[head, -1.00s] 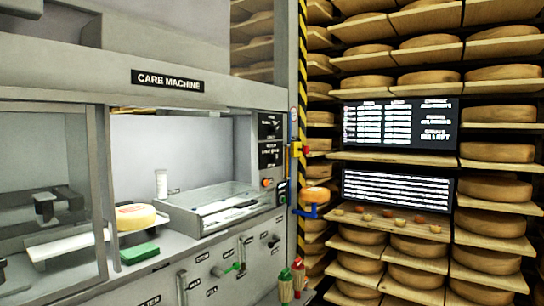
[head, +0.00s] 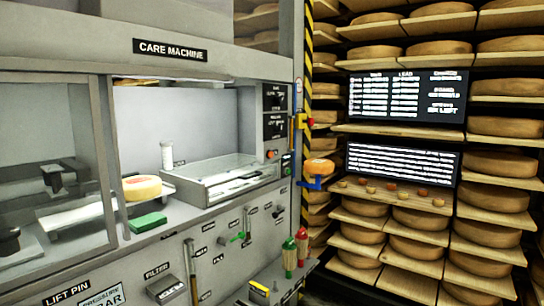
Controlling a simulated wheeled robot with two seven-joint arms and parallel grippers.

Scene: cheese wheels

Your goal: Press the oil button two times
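The grey care machine (head: 220,130) fills the left and middle of the head view. On its right-hand post is a control panel with two small black displays (head: 274,97), an orange round button (head: 271,154) and a dark unit with a green light (head: 287,164). The lettering there is too small to read, so I cannot tell which control is the oil button. Small labelled controls, one a green handle (head: 238,237), sit on the lower front panel. Neither of my grippers is in view.
A cheese wheel (head: 142,187) and a green block (head: 148,222) sit in the machine's opening, beside a glass-sided tray (head: 218,181). Red- and green-topped bottles (head: 290,256) stand on a low ledge at the front. Shelves of cheese wheels (head: 497,165) and two text screens (head: 408,100) fill the right.

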